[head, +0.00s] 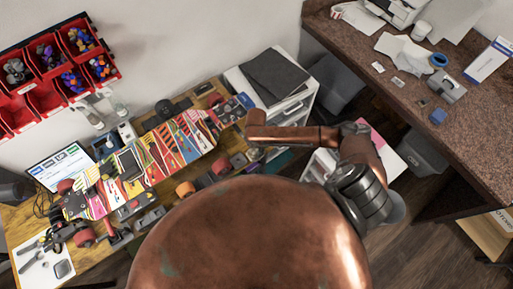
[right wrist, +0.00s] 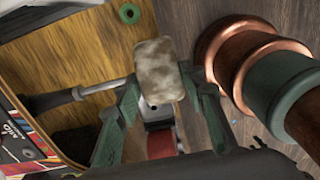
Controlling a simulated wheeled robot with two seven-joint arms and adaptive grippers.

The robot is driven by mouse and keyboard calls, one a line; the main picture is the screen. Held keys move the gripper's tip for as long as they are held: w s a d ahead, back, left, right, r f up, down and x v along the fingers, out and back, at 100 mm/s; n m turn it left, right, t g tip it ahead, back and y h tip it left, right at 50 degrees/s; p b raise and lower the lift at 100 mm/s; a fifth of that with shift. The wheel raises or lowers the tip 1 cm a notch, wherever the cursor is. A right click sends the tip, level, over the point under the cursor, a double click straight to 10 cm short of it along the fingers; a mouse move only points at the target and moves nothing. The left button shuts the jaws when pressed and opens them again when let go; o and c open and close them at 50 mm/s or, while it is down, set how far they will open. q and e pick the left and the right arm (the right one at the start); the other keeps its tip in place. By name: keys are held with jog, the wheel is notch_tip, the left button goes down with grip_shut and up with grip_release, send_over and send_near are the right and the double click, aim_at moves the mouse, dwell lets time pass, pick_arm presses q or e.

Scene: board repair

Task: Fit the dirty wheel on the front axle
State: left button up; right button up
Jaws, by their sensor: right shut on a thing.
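In the right wrist view, the dirty wheel (right wrist: 155,65), blotchy grey-brown, is held between the green fingers of my right gripper (right wrist: 155,95), which is shut on it. A dark metal axle (right wrist: 102,88) comes in from the left, its tip close to the wheel's left side. I cannot tell whether they touch. The patterned board (right wrist: 22,135) shows at the lower left. In the head view the long board (head: 165,150) lies on the bench, and my copper right arm reaches its right end. The wheel is not clear there. My left gripper is not in view.
A green ring (right wrist: 130,13) lies on the wooden bench. A red part (right wrist: 160,143) shows below the gripper. In the head view, red bins (head: 45,98) hang above the bench, an orange wheel (head: 185,188) lies before the board, and a laptop (head: 60,165) stands behind it.

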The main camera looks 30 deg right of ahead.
jog(key=shift+w, duration=0.15)
dwell(0.3)
jog(key=shift+w+a, duration=0.1)
jog(key=shift+w, duration=0.4)
jog(key=shift+p, duration=0.65)
dwell(0.5)
jog(key=shift+r, duration=0.1)
jog(key=shift+w, duration=0.1)
dwell(0.4)
jog(key=w, duration=0.3)
jog(key=shift+w+a, duration=0.1)
jog(key=shift+a, duration=0.05)
dwell(0.4)
jog(key=shift+p, duration=0.65)
dwell(0.9)
